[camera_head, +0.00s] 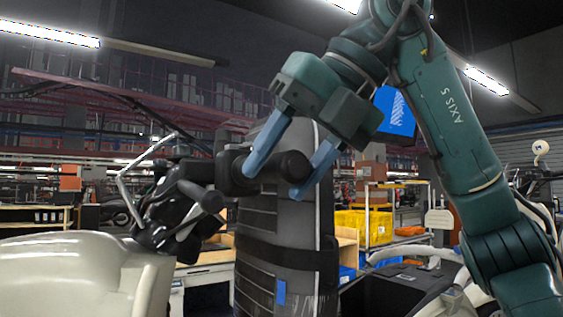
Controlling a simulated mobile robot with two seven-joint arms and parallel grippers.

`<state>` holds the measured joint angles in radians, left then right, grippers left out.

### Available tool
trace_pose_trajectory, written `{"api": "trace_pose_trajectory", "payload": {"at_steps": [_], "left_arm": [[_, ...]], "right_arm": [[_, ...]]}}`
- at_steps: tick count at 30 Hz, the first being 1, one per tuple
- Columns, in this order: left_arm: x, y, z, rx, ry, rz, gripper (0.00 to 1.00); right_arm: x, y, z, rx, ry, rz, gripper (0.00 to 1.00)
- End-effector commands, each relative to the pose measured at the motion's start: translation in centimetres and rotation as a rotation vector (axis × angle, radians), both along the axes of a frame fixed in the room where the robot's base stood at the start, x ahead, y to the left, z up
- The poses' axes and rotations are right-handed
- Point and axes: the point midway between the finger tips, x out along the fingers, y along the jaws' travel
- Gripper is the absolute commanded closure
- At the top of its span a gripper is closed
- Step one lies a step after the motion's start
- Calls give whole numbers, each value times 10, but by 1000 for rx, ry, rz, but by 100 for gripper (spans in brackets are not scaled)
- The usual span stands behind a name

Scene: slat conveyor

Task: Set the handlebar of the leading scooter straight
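The scooter's cream body (75,275) fills the lower left. Its dark handlebar assembly (165,210) rises behind it, with a thin pale bent frame (130,195) on top. Another black grip (293,165) lies farther right. My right gripper (275,182) comes down from above, its two blue fingers apart on either side of this right grip. The fingers overlap the grip in the picture; I cannot tell whether they press on it. The handlebar appears turned, but its exact angle is unclear. My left gripper is not in view.
A tall black ribbed panel (275,240) with a strap stands close behind the right grip. Yellow bins (362,228) and shelving stand farther back. Parts of another pale vehicle (455,297) show at lower right, near my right arm.

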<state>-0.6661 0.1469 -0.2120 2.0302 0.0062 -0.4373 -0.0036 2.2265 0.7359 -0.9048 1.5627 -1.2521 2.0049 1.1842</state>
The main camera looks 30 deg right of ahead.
Motion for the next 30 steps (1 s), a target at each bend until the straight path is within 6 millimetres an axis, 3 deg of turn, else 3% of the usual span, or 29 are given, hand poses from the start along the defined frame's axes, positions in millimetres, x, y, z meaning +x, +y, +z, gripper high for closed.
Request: {"api": "trace_pose_trajectory", "payload": {"at_steps": [1,9,14,19,21,30], "left_arm": [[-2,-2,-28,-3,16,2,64],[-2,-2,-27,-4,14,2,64],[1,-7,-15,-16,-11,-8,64],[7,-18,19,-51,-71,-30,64],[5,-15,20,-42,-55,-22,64],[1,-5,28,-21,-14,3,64]], "right_arm": [[0,0,-4,1,-1,0,48],[0,1,-3,3,-3,0,46],[0,1,-3,3,-3,0,46],[0,1,-3,3,-3,0,46],[-12,-8,20,7,-10,-5,46],[-47,-31,77,4,-7,-4,46]]}}
